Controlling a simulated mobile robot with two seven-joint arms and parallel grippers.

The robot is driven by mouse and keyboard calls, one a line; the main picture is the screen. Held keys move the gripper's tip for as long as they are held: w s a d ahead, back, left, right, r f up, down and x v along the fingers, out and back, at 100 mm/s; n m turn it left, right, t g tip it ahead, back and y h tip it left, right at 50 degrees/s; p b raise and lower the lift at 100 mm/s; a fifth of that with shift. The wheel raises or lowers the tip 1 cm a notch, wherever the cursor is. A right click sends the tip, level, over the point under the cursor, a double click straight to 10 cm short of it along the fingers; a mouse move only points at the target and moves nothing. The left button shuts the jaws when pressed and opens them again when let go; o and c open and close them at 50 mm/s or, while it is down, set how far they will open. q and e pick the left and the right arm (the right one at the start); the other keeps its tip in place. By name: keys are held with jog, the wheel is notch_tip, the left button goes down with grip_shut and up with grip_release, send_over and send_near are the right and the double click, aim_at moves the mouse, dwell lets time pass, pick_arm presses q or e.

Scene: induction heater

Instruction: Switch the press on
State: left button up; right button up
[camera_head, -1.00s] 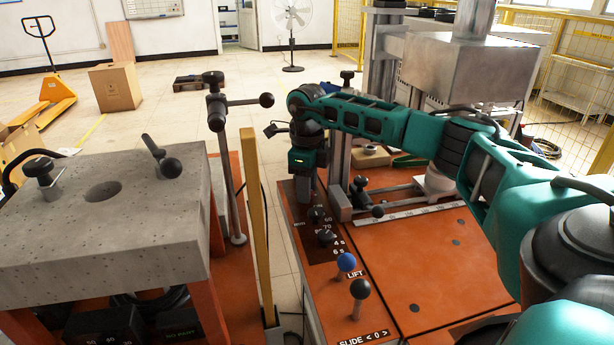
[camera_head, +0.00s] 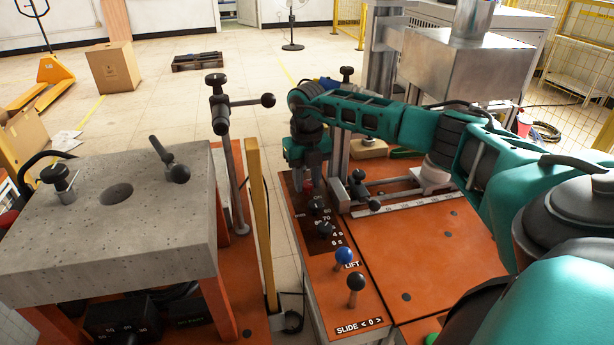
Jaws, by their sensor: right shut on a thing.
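The press (camera_head: 440,262) is the orange machine at the right, with a dark control strip (camera_head: 321,262) along its left edge. My right gripper (camera_head: 308,190) points down over the far end of this strip, with its fingers around a small red part (camera_head: 307,185). It is shut on this part, which is mostly hidden between the fingers. Black knobs (camera_head: 325,230) stand on the strip nearer to me. A blue-topped lever (camera_head: 344,256) marked LIFT and a black-topped lever (camera_head: 355,281) marked SLIDE stand at the near end. My left gripper is not in view.
A concrete-topped table (camera_head: 120,230) with black knobs stands at the left. A black post with a side handle (camera_head: 222,130) and a yellow upright bar (camera_head: 262,220) stand between it and the press. A grey metal block (camera_head: 468,70) rises behind my right arm.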

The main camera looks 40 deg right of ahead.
jog(key=shift+w+r+m, duration=0.1)
jog(key=shift+m, duration=0.5)
jog(key=o, duration=1)
jog(key=shift+o, duration=0.2)
